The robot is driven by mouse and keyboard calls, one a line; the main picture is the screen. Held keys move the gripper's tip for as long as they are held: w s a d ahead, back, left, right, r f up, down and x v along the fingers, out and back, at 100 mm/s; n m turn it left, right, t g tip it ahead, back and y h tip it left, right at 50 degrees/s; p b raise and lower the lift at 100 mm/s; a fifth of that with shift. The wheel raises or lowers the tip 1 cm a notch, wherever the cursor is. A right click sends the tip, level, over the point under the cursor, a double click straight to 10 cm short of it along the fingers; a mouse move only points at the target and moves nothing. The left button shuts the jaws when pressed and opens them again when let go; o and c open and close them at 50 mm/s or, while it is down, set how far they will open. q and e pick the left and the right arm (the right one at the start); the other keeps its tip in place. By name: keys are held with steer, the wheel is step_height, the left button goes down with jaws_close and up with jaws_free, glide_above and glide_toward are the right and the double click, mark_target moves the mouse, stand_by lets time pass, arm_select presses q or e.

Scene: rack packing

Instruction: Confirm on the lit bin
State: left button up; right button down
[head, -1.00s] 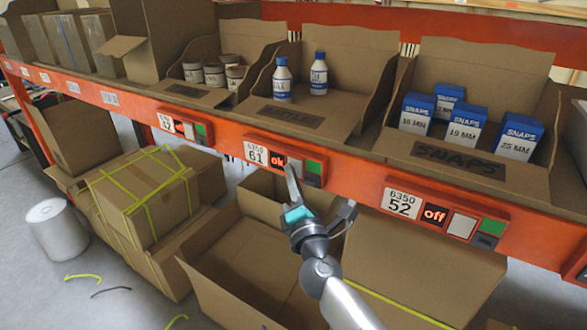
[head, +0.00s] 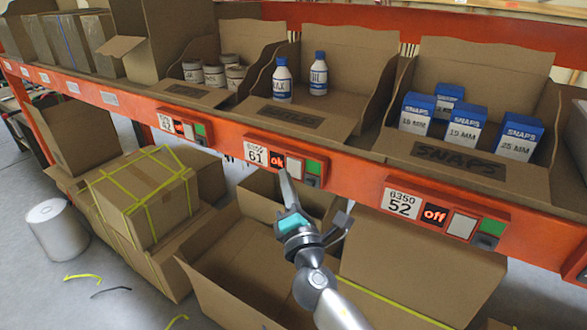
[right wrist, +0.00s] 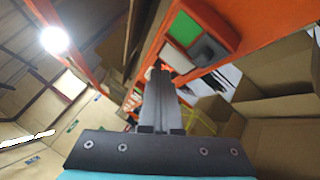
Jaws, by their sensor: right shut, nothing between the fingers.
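The pick module (head: 255,153) labelled 6350 61 is on the orange shelf beam below the bin of bottles. Its red display (head: 278,159) reads "ok". Right of it are a pale button (head: 294,168), a green panel (head: 313,167) and a dark part. My right gripper (head: 284,174) is shut and empty, its tip at the module's lower edge below the display and pale button. I cannot tell whether it touches. In the right wrist view, the shut fingers (right wrist: 157,95) point up toward the module with the green panel (right wrist: 184,29). My left gripper is not in view.
Another module (head: 434,215) at right reads "off" beside the label 52; one at left (head: 180,127) is too small to read. White-and-blue bottles (head: 282,82) and several snaps boxes (head: 462,128) stand in bins above. An open carton (head: 232,285) lies below my arm.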

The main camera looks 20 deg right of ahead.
steer(key=s+a, duration=0.1)
steer(key=a, duration=0.1)
steer(key=s+a, duration=0.1)
steer(key=s, duration=0.1)
steer(key=shift+a, duration=0.35)
steer(key=shift+w, duration=0.1)
stand_by(0.3)
steer(key=s+d+f+m+g+y+b, duration=0.1)
steer(key=s+f+m+g+b, duration=0.25)
steer(key=f, duration=1.25)
steer(key=s+f+m+g+b, duration=0.25)
steer(key=s+f+g, duration=0.2)
steer(key=f, duration=1.15)
steer(key=s+d+f+m+g+y+b, duration=0.1)
steer(key=s+f+m+g+b, duration=0.25)
steer(key=f, duration=1.25)
steer(key=s+d+f+m+g+b, duration=0.1)
steer(key=s+f+m+g+b, duration=0.1)
steer(key=s+f, duration=0.6)
steer(key=s+d+f+m+g+b, duration=0.1)
steer(key=s+f+m+g+b, duration=0.2)
steer(key=s, duration=1.1)
steer(key=s+d+f+m+g+b, duration=0.1)
steer(key=s+f+m+g+b, duration=0.2)
steer(key=s+f+m, duration=0.3)
steer(key=s+f, duration=0.5)
steer(key=f, duration=0.2)
steer(key=shift+s+d+f+y, duration=0.15)
steer(key=shift+f+y, duration=0.2)
steer(key=shift+y, duration=0.05)
